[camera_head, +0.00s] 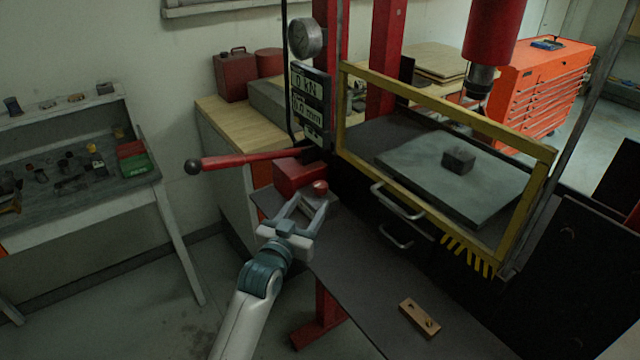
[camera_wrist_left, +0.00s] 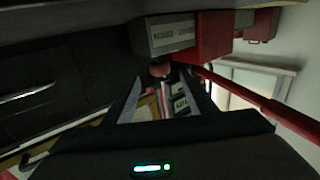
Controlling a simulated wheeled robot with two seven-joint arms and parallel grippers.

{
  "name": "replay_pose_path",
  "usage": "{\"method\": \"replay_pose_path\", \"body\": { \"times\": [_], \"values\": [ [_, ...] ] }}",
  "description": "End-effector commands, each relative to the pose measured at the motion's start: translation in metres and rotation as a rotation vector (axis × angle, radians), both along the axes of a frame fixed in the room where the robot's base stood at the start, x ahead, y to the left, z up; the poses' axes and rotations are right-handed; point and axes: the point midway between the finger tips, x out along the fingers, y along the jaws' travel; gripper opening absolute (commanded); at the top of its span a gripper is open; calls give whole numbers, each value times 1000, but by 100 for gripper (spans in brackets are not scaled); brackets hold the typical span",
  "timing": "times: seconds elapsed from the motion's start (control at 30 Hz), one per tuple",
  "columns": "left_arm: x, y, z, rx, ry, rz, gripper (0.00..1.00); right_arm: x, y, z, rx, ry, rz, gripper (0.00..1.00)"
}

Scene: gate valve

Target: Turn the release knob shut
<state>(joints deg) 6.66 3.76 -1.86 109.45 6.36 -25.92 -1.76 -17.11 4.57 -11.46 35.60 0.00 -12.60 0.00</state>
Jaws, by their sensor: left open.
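The release knob (camera_head: 320,187) is a small round red knob at the front of the red pump block (camera_head: 299,175), beside the press frame. It also shows in the left wrist view (camera_wrist_left: 159,69), between and just beyond my fingertips. My left gripper (camera_head: 312,199) is open, with its two fingers pointing at the knob, one on each side. I cannot tell whether the fingers touch the knob. In the left wrist view my left gripper (camera_wrist_left: 160,90) shows both fingers spread apart. My right gripper is not in view.
A red pump lever (camera_head: 240,160) with a black ball end sticks out left above my gripper. A wooden block (camera_head: 419,317) lies on the dark table (camera_head: 370,290). A display panel (camera_head: 309,105) stands above the pump.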

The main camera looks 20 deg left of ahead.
Motion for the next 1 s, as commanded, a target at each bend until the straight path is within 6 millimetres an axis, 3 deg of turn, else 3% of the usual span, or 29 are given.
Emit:
{"method": "replay_pose_path", "body": {
  "times": [0.3, 0.5, 1.0],
  "values": [
    [51, -4, 2, -1, 2, -1, 51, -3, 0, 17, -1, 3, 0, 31],
    [72, -6, 1, 0, 1, -1, 51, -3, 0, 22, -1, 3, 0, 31],
    [81, -6, -1, 0, 1, 0, 51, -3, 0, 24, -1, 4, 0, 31]
  ]
}}
